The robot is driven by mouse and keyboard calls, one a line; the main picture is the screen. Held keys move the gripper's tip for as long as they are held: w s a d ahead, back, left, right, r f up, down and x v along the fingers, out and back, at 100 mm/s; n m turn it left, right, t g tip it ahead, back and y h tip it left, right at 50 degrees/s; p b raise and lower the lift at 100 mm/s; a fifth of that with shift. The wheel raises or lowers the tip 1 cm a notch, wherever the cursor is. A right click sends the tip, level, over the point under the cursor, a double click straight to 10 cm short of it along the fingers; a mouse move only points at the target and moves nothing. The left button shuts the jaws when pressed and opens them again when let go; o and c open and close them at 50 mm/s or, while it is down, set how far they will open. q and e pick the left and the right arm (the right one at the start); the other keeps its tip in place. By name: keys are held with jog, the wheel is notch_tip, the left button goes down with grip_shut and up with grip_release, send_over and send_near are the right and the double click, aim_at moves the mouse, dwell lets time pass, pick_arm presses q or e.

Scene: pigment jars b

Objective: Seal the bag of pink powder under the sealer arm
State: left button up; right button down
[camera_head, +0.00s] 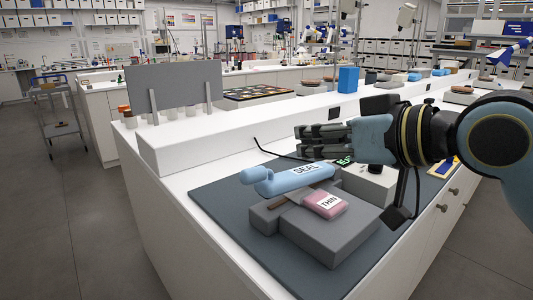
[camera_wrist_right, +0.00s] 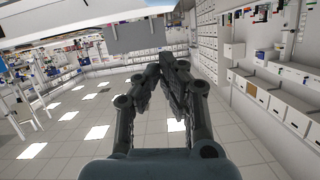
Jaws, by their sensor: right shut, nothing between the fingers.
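The pink powder bag (camera_head: 325,203), labelled "THIN", lies flat on a grey block. Its pale far edge reaches toward the sealer base (camera_head: 265,222). The light blue sealer arm (camera_head: 295,178), marked "SEAL", spans above the base just behind the bag. I cannot tell whether it touches the bag's edge. My right gripper (camera_head: 300,142) is shut and empty, above and behind the sealer arm, apart from it. Its closed fingers also show in the right wrist view (camera_wrist_right: 163,65). A small green display (camera_head: 344,161) is partly hidden behind this gripper. My left gripper is out of view.
The sealer stands on a dark mat (camera_head: 235,205) on the white bench. A raised white ledge (camera_head: 200,140) runs behind it, with a grey panel (camera_head: 173,85) and small jars at the left. A pale box (camera_head: 370,183) stands right of the sealer.

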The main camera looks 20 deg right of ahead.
send_over(255, 181)
jog(key=s+d, duration=0.3)
notch_tip(255, 181, down, 2)
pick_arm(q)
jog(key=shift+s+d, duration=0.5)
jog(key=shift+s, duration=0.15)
pick_arm(e)
jog(key=shift+w+a+f, duration=0.2)
jog(key=shift+w+f, duration=0.2)
jog(key=shift+f, duration=0.25)
jog(key=shift+w+a+f, duration=0.15)
jog(key=shift+w+f, duration=0.2)
jog(key=shift+f, duration=0.3)
jog(key=shift+w+a+f, duration=0.2)
jog(key=shift+w+f, duration=0.2)
jog(key=shift+f, duration=0.25)
jog(key=f, duration=0.1)
jog(key=a+f, duration=0.1)
jog(key=f, duration=0.2)
jog(key=shift+s+a+b, duration=0.3)
jog(key=shift+b, duration=0.05)
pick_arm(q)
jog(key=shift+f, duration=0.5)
pick_arm(e)
jog(key=shift+d, duration=0.1)
